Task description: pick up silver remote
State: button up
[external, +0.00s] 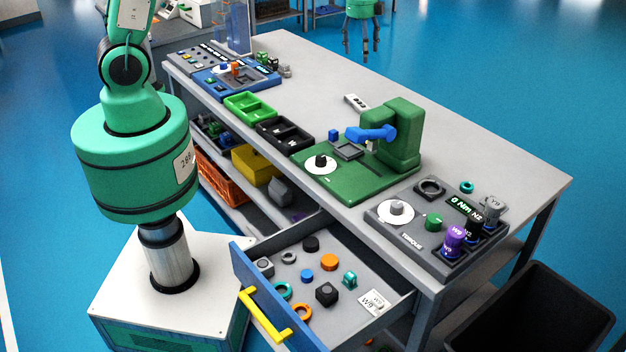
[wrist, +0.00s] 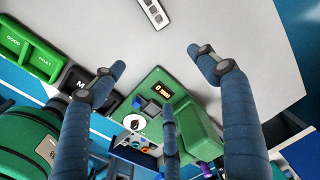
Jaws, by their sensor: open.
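The silver remote (external: 356,103) lies flat on the grey tabletop, just left of the green machine's upright. It is pale with dark buttons. In the wrist view the remote (wrist: 152,12) shows at the top edge, partly cut off, beyond the fingertips and roughly between them sideways. My gripper (external: 362,52) hangs at the top of the external view, over the far side of the table and apart from the remote. In the wrist view my gripper (wrist: 160,68) has its dark fingers spread wide with nothing between them.
The green machine (external: 404,140) with a blue lever stands close to the remote. Green bins (external: 250,108) and a black bin (external: 285,137) line the near edge. A torque panel (external: 410,235) sits at right. The drawer (external: 320,285) is open. The tabletop's far side is clear.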

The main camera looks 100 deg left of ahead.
jog(key=m+p, duration=0.2)
send_over(355, 102)
notch_tip(355, 102, down, 11)
jog(key=shift+d+r+g+h, duration=0.2)
jog(key=shift+d+g+h, duration=0.1)
jog(key=shift+g, duration=0.1)
jog(key=shift+f, duration=0.15)
jog(key=shift+f+b, duration=0.5)
jog(key=shift+f, duration=3.65)
jog(key=shift+a+f+b, duration=0.15)
jog(key=shift+f, duration=1.15)
jog(key=shift+a+f+b, duration=0.1)
jog(key=shift+f+b, duration=0.05)
jog(key=shift+f, duration=1.15)
